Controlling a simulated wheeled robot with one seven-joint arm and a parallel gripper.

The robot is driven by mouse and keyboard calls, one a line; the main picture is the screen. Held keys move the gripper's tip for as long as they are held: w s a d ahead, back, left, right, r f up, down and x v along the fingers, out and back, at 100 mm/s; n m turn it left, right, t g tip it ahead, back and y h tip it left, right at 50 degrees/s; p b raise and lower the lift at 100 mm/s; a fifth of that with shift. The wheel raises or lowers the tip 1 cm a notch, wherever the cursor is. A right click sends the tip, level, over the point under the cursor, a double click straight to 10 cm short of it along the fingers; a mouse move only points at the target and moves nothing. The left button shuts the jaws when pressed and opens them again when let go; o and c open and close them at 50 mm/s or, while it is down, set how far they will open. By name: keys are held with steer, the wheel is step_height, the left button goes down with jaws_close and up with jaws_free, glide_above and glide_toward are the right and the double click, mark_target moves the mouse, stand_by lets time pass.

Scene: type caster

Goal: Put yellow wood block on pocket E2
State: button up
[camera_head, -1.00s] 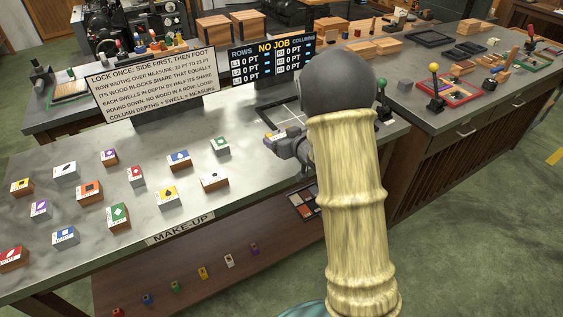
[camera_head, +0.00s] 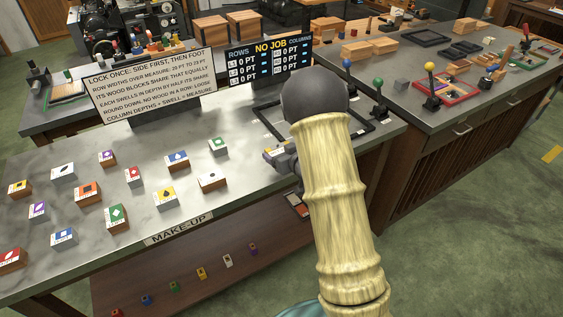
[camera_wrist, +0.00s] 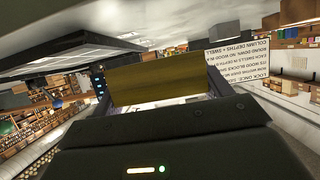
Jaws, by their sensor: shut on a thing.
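My gripper (camera_head: 277,156) is above the right part of the metal make-up table, partly hidden by my arm. It is shut on a block with a yellow mark (camera_head: 271,151). In the wrist view the held block (camera_wrist: 155,82) is a dark yellow-brown bar between the fingers, off the table. The black frame (camera_head: 265,124) lies on the table just behind and right of the gripper. My arm covers much of it, and I cannot make out which pocket is E2.
Several marked blocks stand on the left of the table, including a yellow-marked one (camera_head: 165,198). A rule sign (camera_head: 150,85) and a score board (camera_head: 270,62) stand at the back.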

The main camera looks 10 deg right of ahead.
steer(key=shift+f, duration=2.1)
steer(key=shift+f, duration=0.15)
steer(key=o, duration=0.8)
steer(key=shift+c, duration=0.2)
